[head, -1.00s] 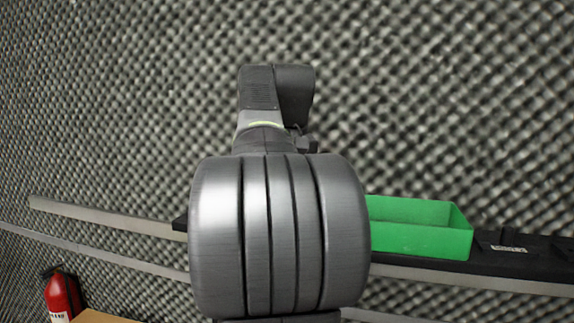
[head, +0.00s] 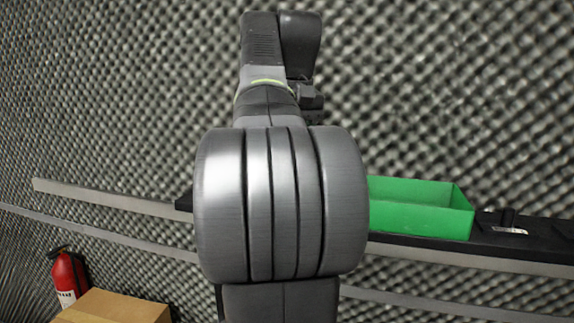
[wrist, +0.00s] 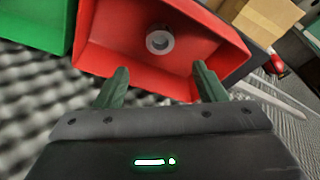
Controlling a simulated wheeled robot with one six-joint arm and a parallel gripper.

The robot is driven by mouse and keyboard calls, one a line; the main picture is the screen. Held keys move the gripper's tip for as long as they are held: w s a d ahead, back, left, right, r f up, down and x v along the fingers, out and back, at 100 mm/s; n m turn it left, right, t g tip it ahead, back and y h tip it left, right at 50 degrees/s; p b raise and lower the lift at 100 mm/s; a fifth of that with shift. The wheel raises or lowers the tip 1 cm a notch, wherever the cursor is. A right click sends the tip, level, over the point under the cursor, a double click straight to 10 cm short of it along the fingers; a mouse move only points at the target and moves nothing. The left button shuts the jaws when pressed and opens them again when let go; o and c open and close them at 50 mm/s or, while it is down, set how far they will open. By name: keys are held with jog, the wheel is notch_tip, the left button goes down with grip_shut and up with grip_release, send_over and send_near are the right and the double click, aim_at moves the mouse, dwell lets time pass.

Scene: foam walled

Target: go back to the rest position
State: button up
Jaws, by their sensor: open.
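My gripper (wrist: 160,88) shows in the wrist view with its two dark green fingers spread wide apart and nothing between them. Beyond the fingertips is a red bin (wrist: 108,58), and a grey ring (wrist: 160,40) lies inside it. In the head view my own arm fills the middle and hides the red bin. The gripper's fingers cannot be made out in the head view.
A green bin (head: 420,215) stands on a dark shelf (head: 400,242) right of my arm; it also shows in the wrist view (wrist: 35,25). A cardboard box (head: 115,308) and a fire extinguisher (head: 68,277) are at lower left. A foam wall (head: 120,90) stands behind.

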jog(key=x, duration=1.1)
jog(key=shift+f, duration=0.35)
jog(key=shift+w+r, duration=0.15)
jog(key=shift+r, duration=1.05)
